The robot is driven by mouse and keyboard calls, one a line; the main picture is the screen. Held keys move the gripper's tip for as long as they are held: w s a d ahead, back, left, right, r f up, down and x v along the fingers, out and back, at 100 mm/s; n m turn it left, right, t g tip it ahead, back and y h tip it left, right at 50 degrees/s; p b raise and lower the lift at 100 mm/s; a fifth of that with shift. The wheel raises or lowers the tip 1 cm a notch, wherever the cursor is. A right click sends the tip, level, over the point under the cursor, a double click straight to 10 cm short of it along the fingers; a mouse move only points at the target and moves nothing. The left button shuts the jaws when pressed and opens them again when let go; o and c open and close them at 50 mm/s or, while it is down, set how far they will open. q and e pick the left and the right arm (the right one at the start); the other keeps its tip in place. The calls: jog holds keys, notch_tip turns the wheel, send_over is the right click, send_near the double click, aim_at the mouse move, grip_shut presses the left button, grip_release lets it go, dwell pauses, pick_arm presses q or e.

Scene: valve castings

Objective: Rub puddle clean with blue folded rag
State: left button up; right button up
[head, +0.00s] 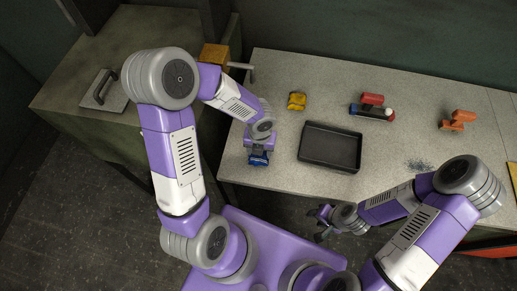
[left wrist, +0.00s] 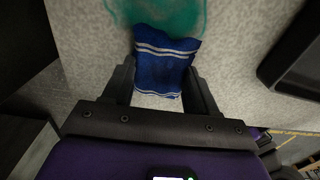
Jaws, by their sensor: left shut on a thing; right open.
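The blue folded rag (left wrist: 163,68) with white stripes is between the fingers of my left gripper (left wrist: 160,92), which is shut on it. In the head view the rag (head: 258,160) shows below my left gripper (head: 259,150), near the front edge of the grey table. The green puddle (left wrist: 165,14) lies just past the rag's far edge in the left wrist view, and the rag seems to overlap its near side. In the head view my left arm hides the puddle. My right gripper (head: 322,222) is open and empty, in front of the table edge.
A black tray (head: 312,161) lies right of the rag. A yellow casting (head: 297,101), a red and blue object (head: 372,108) and an orange casting (head: 459,120) stand farther back. A handled plate (head: 103,92) lies on the left bench.

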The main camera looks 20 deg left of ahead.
pick_arm(q)
jog(key=shift+f, duration=0.2)
dwell(0.5)
jog(key=shift+s+a+r+p, duration=0.1)
jog(key=shift+s+a+p, duration=0.1)
jog(key=shift+a, duration=0.25)
jog(key=shift+s+a+r+p, duration=0.1)
jog(key=shift+a+p, duration=0.05)
jog(key=shift+a, duration=0.25)
jog(key=shift+w+d+f, duration=0.1)
jog(key=shift+w+d+f, duration=0.1)
jog(key=shift+w+d, duration=0.1)
jog(key=shift+d, duration=0.6)
jog(key=shift+s+a+p, duration=0.25)
jog(key=shift+a+p, duration=0.05)
jog(key=shift+a, duration=0.65)
